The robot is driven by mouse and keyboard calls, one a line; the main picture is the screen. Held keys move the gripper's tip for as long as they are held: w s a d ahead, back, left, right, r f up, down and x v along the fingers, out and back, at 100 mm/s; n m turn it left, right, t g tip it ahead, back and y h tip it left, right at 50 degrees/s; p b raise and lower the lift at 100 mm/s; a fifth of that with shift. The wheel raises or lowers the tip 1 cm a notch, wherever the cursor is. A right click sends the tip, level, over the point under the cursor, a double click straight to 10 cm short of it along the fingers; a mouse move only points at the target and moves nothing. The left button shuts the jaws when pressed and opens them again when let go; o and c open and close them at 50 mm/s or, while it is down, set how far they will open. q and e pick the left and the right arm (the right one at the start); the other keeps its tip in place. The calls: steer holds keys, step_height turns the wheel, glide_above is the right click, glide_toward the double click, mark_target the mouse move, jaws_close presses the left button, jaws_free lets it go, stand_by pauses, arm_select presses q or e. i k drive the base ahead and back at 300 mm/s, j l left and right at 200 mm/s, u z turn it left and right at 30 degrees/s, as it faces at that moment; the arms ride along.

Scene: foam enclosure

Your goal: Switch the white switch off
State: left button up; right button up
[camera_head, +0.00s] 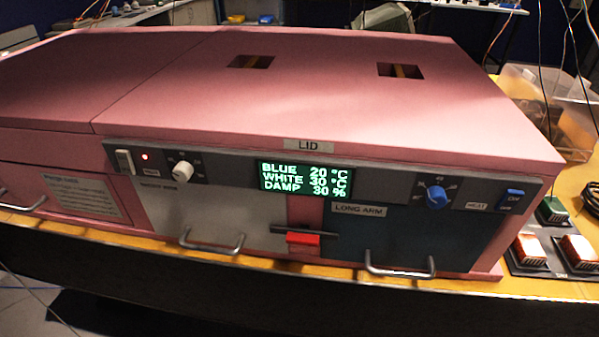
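The white switch (124,161) is a small upright rocker at the left end of the grey control panel on the front of the pink foam enclosure. A small red light (145,157) glows just right of it. I cannot tell the rocker's tilt for sure. A white knob (182,170) is further right on the same panel. The display (305,179) reads BLUE 20 °C, WHITE 30 °C, DAMP 30 %. Neither of my grippers shows in the head view.
A blue knob (437,196) and blue switch (511,199) are at the panel's right end. Metal handles (212,246) and a red latch (302,239) stick out below. The enclosure's top is clear.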

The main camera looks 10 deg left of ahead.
mark_target(125, 157)
steer(key=u, duration=1.25)
